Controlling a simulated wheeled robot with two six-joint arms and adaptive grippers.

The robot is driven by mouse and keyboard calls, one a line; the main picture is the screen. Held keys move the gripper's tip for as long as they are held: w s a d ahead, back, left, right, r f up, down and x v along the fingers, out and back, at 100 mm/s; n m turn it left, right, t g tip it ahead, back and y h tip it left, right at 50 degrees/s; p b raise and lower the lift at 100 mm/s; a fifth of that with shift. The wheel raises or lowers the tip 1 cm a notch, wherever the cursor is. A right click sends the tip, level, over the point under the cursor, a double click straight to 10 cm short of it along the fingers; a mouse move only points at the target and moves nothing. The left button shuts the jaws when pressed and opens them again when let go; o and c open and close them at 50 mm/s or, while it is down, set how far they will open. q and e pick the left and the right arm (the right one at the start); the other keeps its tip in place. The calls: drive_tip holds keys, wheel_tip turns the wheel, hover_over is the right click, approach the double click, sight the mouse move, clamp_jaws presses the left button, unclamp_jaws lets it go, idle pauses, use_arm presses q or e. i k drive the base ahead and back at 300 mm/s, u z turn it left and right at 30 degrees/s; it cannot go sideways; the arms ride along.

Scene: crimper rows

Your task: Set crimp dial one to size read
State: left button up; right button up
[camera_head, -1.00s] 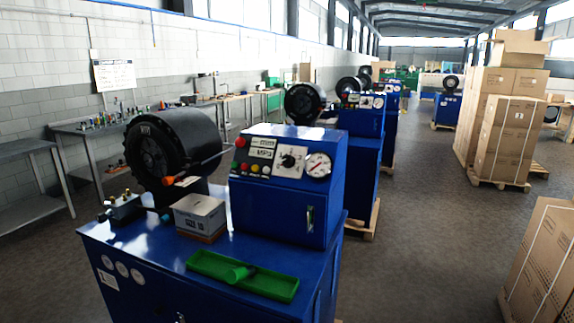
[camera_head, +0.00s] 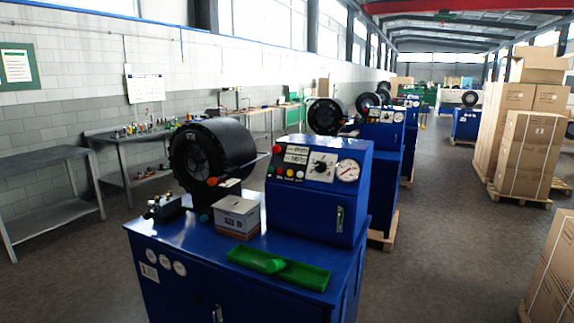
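The nearest blue crimper (camera_head: 240,275) stands ahead of me. Its control box (camera_head: 335,215) faces me at an angle. On the panel, the crimp dial (camera_head: 320,167) is a black knob on a white plate. A small display (camera_head: 297,154) sits left of it; its digits are too small to read. A round white gauge (camera_head: 347,171) is right of the dial. The black crimping head (camera_head: 205,158) is left of the box. Neither of my grippers shows in the view.
A grey box (camera_head: 237,213) and a green tray (camera_head: 290,275) lie on the crimper's top. More crimpers (camera_head: 383,135) stand in a row behind. Metal tables (camera_head: 45,200) line the left wall. Strapped cartons (camera_head: 528,155) on pallets are at right, with open floor (camera_head: 450,230) between.

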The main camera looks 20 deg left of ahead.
sight(320, 167)
drive_tip(key=u, duration=0.3)
drive_tip(key=i, duration=0.85)
drive_tip(key=z, duration=0.05)
